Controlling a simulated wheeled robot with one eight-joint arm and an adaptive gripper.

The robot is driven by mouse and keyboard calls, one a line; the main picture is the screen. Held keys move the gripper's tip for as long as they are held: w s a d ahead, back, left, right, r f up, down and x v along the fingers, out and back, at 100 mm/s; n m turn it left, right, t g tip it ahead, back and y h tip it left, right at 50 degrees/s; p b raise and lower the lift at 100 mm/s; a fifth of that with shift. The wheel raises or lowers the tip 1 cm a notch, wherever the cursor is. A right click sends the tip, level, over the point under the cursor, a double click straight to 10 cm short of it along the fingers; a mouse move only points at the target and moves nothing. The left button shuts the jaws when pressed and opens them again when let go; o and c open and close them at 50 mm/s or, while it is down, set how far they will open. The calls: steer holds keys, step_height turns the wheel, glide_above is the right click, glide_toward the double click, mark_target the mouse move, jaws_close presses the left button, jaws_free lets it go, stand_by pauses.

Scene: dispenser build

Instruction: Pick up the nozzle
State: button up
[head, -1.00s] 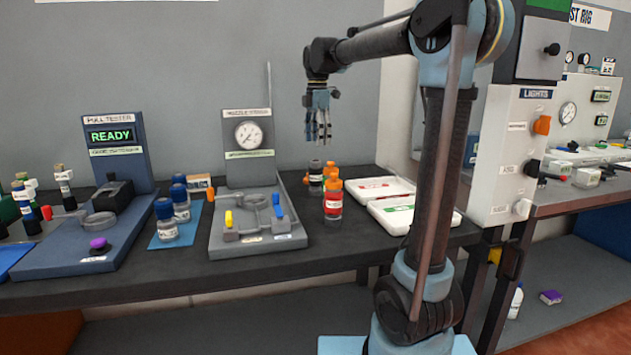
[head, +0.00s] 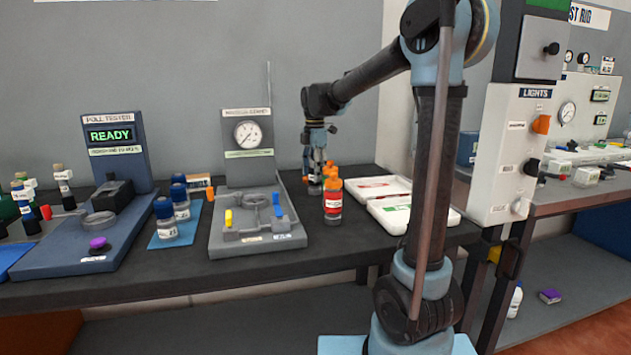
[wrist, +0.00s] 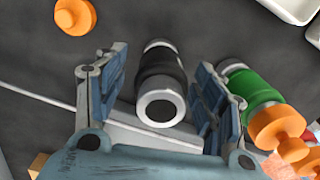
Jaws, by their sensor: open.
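The nozzle appears to be the upright black-and-grey cylinder (wrist: 160,82) with a pale ring-shaped end, in the middle of the wrist view. My gripper (wrist: 163,62) is open, with one blue-grey finger on each side of the cylinder and visible gaps between. In the head view my gripper (head: 316,166) points down at the back of the bench, right of the gauge fixture. The cylinder is largely hidden behind the fingers there.
A green-banded bottle with an orange top (wrist: 248,95) stands close outside the right finger. Another orange top (wrist: 74,16) is at upper left. In the head view a red-labelled orange-topped bottle (head: 333,205) stands in front of my gripper. The gauge fixture (head: 258,240) is to the left, white trays (head: 395,213) to the right.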

steer(key=shift+f, duration=0.45)
jaws_close()
